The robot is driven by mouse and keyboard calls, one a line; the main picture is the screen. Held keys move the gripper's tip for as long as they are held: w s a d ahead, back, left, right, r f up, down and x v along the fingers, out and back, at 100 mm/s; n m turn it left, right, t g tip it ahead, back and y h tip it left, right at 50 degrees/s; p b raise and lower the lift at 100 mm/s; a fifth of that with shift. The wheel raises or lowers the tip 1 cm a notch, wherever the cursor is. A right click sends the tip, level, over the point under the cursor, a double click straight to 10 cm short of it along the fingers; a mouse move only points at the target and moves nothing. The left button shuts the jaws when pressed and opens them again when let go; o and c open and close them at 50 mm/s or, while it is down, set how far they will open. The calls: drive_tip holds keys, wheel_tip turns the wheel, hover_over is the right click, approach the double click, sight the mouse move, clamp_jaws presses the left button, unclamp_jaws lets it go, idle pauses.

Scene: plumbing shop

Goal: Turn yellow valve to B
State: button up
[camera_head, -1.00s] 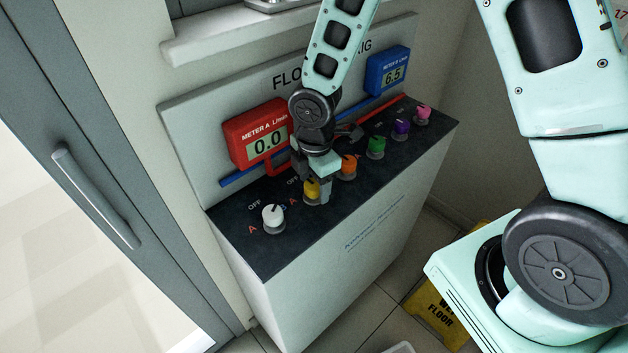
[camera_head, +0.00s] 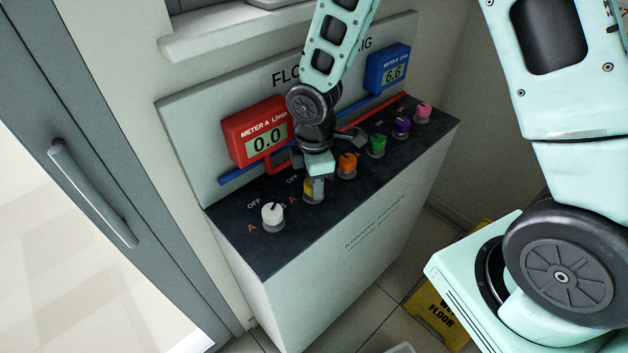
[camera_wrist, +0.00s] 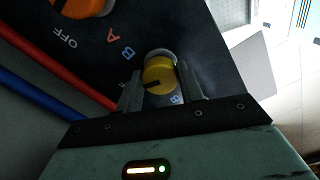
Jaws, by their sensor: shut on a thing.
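The yellow valve (camera_head: 309,190) is a knob on the dark top of the flow rig, between the white and orange knobs, partly hidden by my gripper (camera_head: 318,182). In the wrist view the yellow valve (camera_wrist: 160,76) sits between the two fingers of my gripper (camera_wrist: 161,90), which are shut on it. A dark pointer mark shows on its left side in that view. A blue B (camera_wrist: 175,99) is printed below and right of the knob, near the right finger. The left finger covers most of another label.
A white knob (camera_head: 272,216) stands to the left and an orange knob (camera_head: 347,165) close to the right. Green (camera_head: 377,146), purple (camera_head: 401,128) and pink (camera_head: 423,112) knobs follow. Meter A (camera_head: 257,134) reads 0.0; meter B (camera_head: 388,69) reads 6.6.

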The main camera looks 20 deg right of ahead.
drive_tip(key=m+b, duration=0.1)
drive_tip(key=m, duration=0.3)
drive_tip(key=shift+m, duration=0.3)
drive_tip(key=shift+m+b, duration=0.3)
drive_tip(key=shift+m, duration=1.5)
drive_tip(key=o, duration=1)
drive_tip(key=r, duration=0.8)
drive_tip(key=r+b, duration=0.1)
drive_tip(key=r, duration=0.8)
drive_tip(key=shift+s+a+r, duration=0.2)
drive_tip(key=shift+r, duration=0.05)
